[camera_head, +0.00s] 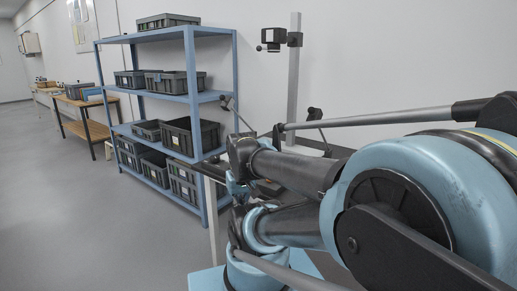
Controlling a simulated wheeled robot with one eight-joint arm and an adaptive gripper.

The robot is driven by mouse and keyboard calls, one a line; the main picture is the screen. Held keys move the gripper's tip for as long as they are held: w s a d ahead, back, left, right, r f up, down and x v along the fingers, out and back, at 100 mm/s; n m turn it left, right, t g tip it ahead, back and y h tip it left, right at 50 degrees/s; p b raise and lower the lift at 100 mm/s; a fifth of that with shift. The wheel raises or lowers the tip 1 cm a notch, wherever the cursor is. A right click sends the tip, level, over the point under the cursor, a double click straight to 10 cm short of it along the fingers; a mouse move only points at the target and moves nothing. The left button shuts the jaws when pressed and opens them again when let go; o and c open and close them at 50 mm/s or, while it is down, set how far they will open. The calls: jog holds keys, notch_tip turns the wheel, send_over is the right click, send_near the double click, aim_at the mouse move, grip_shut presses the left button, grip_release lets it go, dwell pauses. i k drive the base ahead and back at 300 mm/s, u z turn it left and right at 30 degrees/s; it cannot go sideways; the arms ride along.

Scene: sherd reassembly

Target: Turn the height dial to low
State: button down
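No height dial can be made out. An upright grey column (294,85) stands against the wall right of the shelf, with a small black camera-like unit (271,37) on a bracket (294,39) near its top. I cannot tell whether any dial belongs to it.
A blue shelf rack (190,62) holds several grey crates (190,136) left of my arm. Dark lamp-like heads (315,113) flank the column. A wooden workbench (92,101) stands farther back along the left wall. The grey floor (95,215) at left is clear.

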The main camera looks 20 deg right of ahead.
aim_at(214, 158)
jog(key=u, duration=0.1)
jog(key=k, duration=1.55)
jog(key=z, duration=0.5)
jog(key=i, duration=1)
jog(key=u, duration=0.05)
